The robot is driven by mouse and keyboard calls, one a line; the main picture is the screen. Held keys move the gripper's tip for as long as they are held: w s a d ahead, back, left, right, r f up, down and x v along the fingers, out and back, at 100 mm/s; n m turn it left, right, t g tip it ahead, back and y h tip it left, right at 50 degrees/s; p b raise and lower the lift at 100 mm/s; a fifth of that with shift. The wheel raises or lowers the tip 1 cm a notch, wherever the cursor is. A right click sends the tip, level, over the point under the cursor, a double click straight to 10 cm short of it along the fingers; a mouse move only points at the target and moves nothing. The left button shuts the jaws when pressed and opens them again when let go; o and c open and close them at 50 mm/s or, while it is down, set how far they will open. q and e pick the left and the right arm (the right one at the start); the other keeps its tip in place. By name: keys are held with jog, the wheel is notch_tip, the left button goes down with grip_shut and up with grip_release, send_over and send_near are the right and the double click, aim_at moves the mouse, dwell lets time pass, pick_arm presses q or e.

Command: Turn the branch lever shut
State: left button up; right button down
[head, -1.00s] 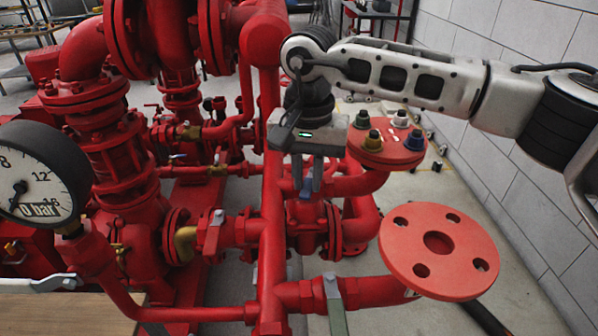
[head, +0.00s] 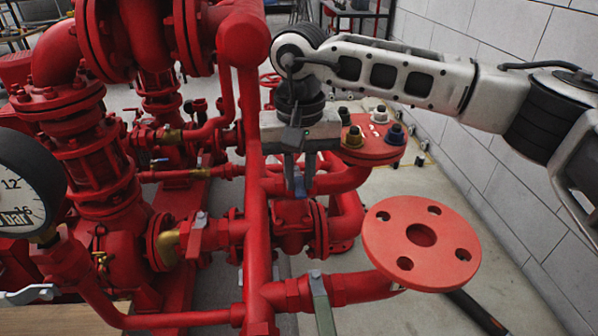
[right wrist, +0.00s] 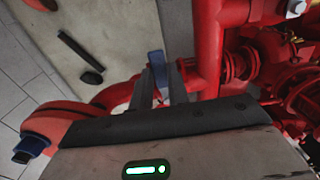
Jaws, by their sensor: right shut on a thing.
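My right gripper (head: 299,185) points down behind the upright red pipe and is shut on a blue lever (head: 299,181). In the right wrist view, the blue lever (right wrist: 156,62) stands between the two fingers (right wrist: 160,85), and its end sticks out past them. The valve body under the lever is partly hidden by the fingers and pipes. I cannot tell the lever's exact angle. My left gripper is not in view.
An upright red pipe (head: 254,200) stands just left of my gripper. A bolted flange (head: 365,150) is close on its right, and a large open flange (head: 421,243) is nearer. Another lever (head: 322,305) sits at the front. A pressure gauge (head: 25,190) is at the left.

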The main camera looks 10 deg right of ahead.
aim_at(300, 185)
jog(key=c, duration=1.3)
grip_release()
jog(key=shift+c, duration=0.2)
pick_arm(q)
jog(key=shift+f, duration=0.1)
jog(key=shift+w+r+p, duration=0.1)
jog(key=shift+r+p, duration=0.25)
jog(key=shift+p, duration=0.5)
pick_arm(e)
notch_tip(300, 185, up, 16)
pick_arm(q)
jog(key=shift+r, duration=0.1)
pick_arm(e)
jog(key=shift+r, duration=0.15)
